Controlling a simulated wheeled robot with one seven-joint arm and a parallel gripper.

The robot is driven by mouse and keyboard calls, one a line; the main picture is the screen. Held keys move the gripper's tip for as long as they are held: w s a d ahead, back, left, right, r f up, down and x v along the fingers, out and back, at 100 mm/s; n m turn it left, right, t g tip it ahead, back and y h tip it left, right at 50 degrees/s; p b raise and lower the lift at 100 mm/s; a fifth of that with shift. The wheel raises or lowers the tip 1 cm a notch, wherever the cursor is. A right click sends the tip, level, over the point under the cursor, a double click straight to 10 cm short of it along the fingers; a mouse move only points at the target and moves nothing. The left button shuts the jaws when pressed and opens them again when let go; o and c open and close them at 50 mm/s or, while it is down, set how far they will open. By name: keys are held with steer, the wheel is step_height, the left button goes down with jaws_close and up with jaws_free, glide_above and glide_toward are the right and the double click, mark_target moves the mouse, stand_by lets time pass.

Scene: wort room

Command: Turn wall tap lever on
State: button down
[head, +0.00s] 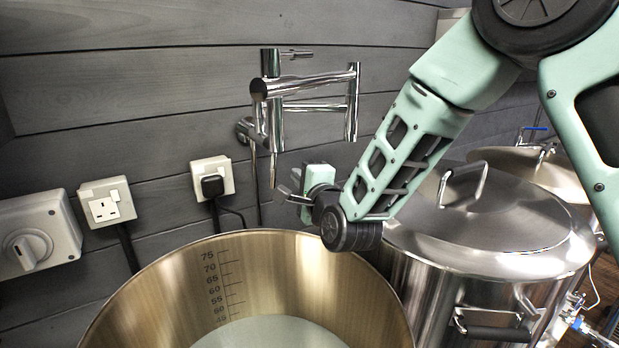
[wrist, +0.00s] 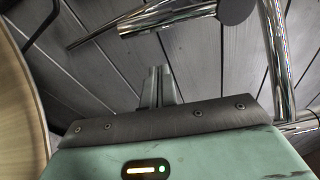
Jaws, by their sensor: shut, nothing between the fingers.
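The chrome wall tap (head: 310,85) is a folding, jointed spout mounted on the grey plank wall above the open pot. A thin lever (head: 298,53) sticks out to the right from its top. A thin chrome rod also hangs below the tap's wall joint. In the wrist view a chrome tap tube (wrist: 170,14) crosses the top, with a thin rod at its left, and an upright pipe (wrist: 277,50) stands at right. My gripper (head: 287,194) is below the tap, above the pot's back rim, apart from the top lever. Its fingers (wrist: 159,85) are together and empty.
An open steel pot (head: 140,310) with a volume scale stands below. A lidded steel vessel (head: 480,225) stands to its right, under my arm. Sockets (head: 107,205) and a rotary switch (head: 30,250) are on the wall at left, and a black plug (head: 212,186) is nearer my gripper.

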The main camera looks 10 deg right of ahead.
mark_target(272, 164)
steer(key=a, duration=0.1)
steer(key=s+a, duration=0.1)
steer(key=s+a+p, duration=0.1)
steer(key=shift+s+r, duration=0.25)
steer(key=shift+a+f+b, duration=0.1)
steer(key=shift+a+b, duration=0.05)
steer(key=shift+b, duration=0.2)
